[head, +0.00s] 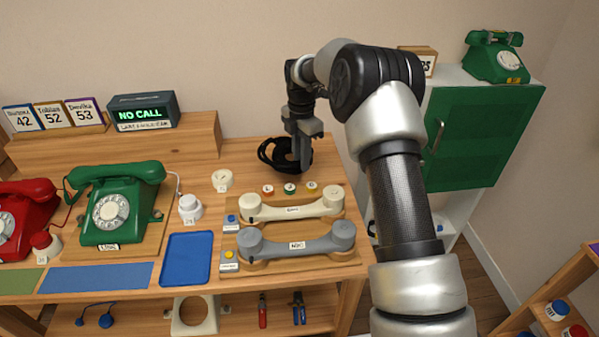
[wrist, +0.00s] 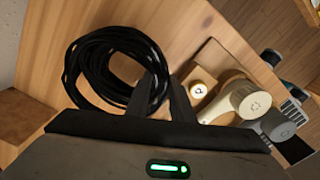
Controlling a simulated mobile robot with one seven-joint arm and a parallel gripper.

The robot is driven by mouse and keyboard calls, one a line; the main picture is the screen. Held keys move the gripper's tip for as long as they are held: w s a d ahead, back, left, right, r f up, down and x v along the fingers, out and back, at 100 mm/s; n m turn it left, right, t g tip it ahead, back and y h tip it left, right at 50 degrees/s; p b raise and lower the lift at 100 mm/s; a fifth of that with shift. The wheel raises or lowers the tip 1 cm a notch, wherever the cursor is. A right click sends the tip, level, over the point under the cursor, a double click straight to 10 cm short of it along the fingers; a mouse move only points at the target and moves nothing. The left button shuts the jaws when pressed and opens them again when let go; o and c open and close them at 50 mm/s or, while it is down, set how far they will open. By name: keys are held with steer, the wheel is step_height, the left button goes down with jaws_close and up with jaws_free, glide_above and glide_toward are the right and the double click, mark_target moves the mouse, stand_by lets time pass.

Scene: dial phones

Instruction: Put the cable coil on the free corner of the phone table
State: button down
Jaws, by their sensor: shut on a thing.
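The black cable coil (head: 270,154) is at the back right corner of the wooden phone table (head: 240,149), near the wall. It also shows in the wrist view (wrist: 80,68), as a loop of several strands with light ties. My gripper (head: 303,160) points down at the coil's right side and is shut on its strands. In the wrist view my gripper's fingers (wrist: 160,98) close over the near right part of the loop. The coil is low over the table top; I cannot tell whether it touches the wood.
A wooden riser (head: 190,135) with a NO CALL sign (head: 143,110) is further left. A green cabinet (head: 480,135) stands right.

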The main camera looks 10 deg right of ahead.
steer(key=shift+w+f+b, duration=0.1)
steer(key=shift+f+b, duration=0.25)
steer(key=shift+f, duration=2.05)
steer(key=shift+f, duration=0.1)
steer(key=c, duration=1.6)
jaws_free()
steer(key=shift+f, duration=0.1)
steer(key=shift+o, duration=0.2)
